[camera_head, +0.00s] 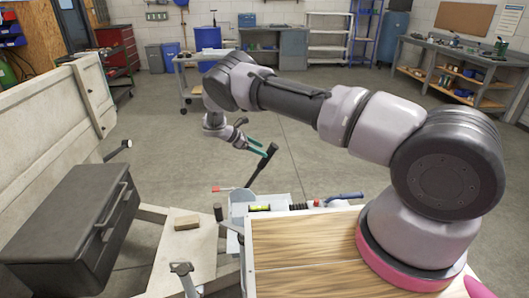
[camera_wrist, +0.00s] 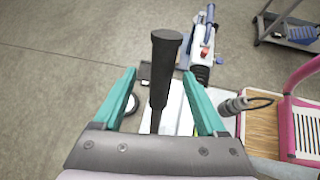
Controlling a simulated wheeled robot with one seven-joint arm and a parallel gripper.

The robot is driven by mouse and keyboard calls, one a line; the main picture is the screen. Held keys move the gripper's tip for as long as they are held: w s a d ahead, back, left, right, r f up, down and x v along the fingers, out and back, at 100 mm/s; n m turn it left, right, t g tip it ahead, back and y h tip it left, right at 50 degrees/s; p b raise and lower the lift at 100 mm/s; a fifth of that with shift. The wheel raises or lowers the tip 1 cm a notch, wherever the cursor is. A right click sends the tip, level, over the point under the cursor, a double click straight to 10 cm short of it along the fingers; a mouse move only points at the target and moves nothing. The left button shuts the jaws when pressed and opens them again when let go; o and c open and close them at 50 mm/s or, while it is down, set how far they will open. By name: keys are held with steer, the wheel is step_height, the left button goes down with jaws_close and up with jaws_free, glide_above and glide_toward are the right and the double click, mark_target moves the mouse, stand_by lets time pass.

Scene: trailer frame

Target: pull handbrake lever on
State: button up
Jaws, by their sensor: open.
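The handbrake lever (camera_head: 262,165) is a black bar with a thicker grip. In the head view it rises from the pale trailer coupling and leans up to the right. In the wrist view the lever (camera_wrist: 163,68) stands nearly upright in the picture, its grip end towards the camera. My gripper (camera_head: 262,149) has teal fingers and is at the lever's upper end. In the wrist view my gripper (camera_wrist: 159,88) is open, with one finger on each side of the lever and visible gaps on both sides. The lever's foot is partly hidden by the gripper.
A dark toolbox (camera_head: 65,235) and a wooden block (camera_head: 187,222) are at the left. A blue-gripped handle (camera_head: 345,197) and a small red handle (camera_head: 222,189) are by the coupling. A wooden deck (camera_head: 300,270) lies in front. The floor beyond is clear.

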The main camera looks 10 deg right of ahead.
steer(key=v, duration=0.7)
steer(key=shift+a, duration=0.2)
steer(key=shift+r, duration=0.15)
